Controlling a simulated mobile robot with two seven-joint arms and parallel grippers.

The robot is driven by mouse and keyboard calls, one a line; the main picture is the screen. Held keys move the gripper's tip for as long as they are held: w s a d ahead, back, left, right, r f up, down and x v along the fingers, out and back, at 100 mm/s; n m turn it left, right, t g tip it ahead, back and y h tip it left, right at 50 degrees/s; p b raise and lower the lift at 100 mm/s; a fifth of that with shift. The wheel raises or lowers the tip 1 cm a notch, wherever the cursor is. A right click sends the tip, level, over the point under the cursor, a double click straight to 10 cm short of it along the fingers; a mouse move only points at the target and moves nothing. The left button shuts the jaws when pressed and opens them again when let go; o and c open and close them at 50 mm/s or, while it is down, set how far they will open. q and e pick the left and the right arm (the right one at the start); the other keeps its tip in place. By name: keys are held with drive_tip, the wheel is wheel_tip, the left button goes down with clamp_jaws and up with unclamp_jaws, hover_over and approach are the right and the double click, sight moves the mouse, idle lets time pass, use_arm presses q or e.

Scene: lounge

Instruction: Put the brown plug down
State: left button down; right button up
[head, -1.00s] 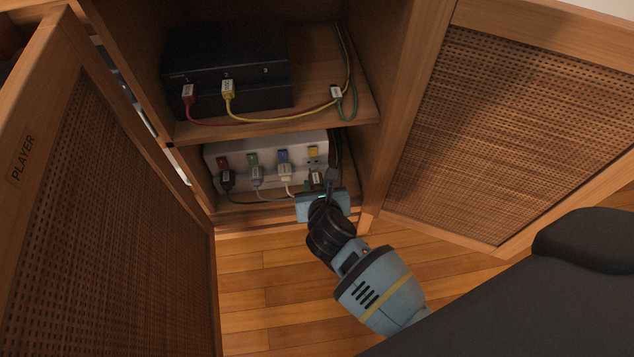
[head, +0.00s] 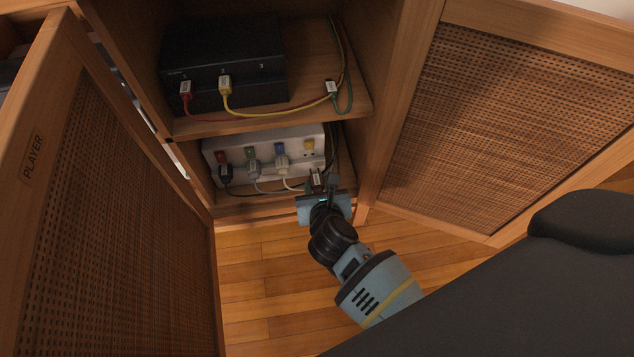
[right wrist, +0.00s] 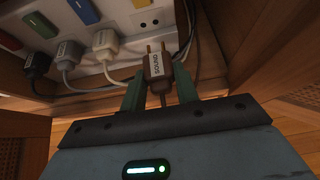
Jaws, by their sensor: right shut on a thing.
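The brown plug (right wrist: 157,68), labelled SOUND with its two pins showing, is between the fingers of my right gripper (right wrist: 158,88), which is shut on it. In the head view the plug (head: 317,178) is small and partly hidden by my right gripper (head: 325,192). It is held at the front of the lower shelf, apart from the white power strip (head: 236,143). The strip's outlet under the yellow tab (head: 309,145) is empty; it also shows in the right wrist view (right wrist: 151,24). My left gripper is not in view.
Black, grey and white plugs (right wrist: 105,43) sit in the strip, left of the brown plug. Their cables trail over the lower shelf (head: 235,204). A black box (head: 222,60) with red, yellow and green cables stands above. Open cabinet doors (head: 105,200) flank both sides.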

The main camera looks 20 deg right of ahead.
sight(314, 181)
drive_tip(key=shift+w+a+f+b, duration=0.15)
drive_tip(key=shift+w+b, duration=0.2)
drive_tip(key=shift+w, duration=0.2)
drive_tip(key=shift+w+f+b, duration=0.15)
drive_tip(key=shift+w+b, duration=0.2)
drive_tip(key=shift+w, duration=0.2)
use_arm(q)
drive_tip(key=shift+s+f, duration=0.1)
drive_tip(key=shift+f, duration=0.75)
use_arm(e)
drive_tip(key=shift+w+d+r, duration=0.1)
drive_tip(key=shift+w+d, duration=0.2)
drive_tip(key=shift+w, duration=0.35)
drive_tip(key=shift+s, duration=0.1)
